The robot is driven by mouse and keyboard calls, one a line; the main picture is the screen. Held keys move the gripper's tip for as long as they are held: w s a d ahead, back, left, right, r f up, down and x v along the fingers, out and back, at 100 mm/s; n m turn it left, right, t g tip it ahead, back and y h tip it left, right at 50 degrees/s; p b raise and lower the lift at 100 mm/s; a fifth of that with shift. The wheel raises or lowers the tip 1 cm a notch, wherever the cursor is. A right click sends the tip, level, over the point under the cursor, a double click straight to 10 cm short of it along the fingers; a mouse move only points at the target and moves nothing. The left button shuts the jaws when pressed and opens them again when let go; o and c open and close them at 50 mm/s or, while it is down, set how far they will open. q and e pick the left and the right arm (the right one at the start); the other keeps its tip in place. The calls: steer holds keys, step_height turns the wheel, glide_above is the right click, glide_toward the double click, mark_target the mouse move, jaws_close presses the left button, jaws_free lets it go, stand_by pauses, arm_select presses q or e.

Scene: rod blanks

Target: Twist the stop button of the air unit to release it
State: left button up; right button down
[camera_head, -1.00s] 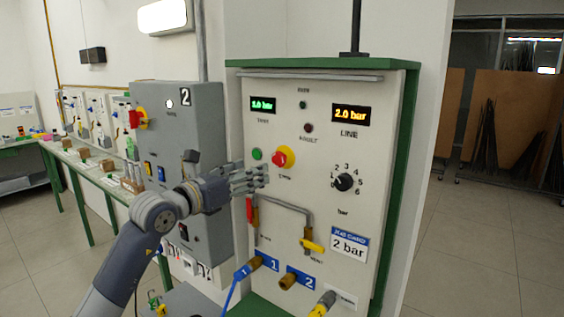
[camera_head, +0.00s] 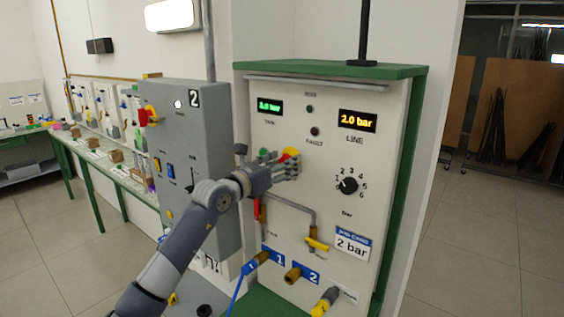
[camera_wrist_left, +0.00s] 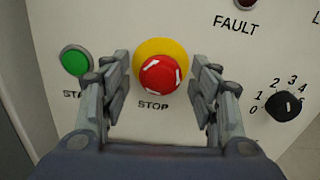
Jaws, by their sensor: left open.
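The stop button is a red mushroom knob (camera_wrist_left: 160,76) with white marks on a yellow round plate (camera_wrist_left: 151,47), above the word STOP in the left wrist view. My left gripper (camera_wrist_left: 163,84) is open, with one finger on each side of the red knob and a gap showing on both sides. In the head view the left gripper (camera_head: 288,168) is at the air unit's panel (camera_head: 285,125) and hides most of the red button (camera_head: 289,153). My right gripper is in neither view.
A green start button (camera_wrist_left: 75,61) sits just left of the left finger. A black selector knob (camera_wrist_left: 284,107) is to the right. Below the gripper in the head view are a pipe with a yellow-handled valve (camera_head: 316,244) and hose ports (camera_head: 292,275). A grey cabinet (camera_head: 205,130) stands left.

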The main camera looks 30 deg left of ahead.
arm_select(q)
steer(key=shift+c, duration=0.2)
steer(key=c, duration=1)
steer(key=shift+m+b, duration=0.7)
steer(key=shift+b, duration=0.2)
steer(key=shift+c, duration=0.2)
steer(key=o, duration=1.1)
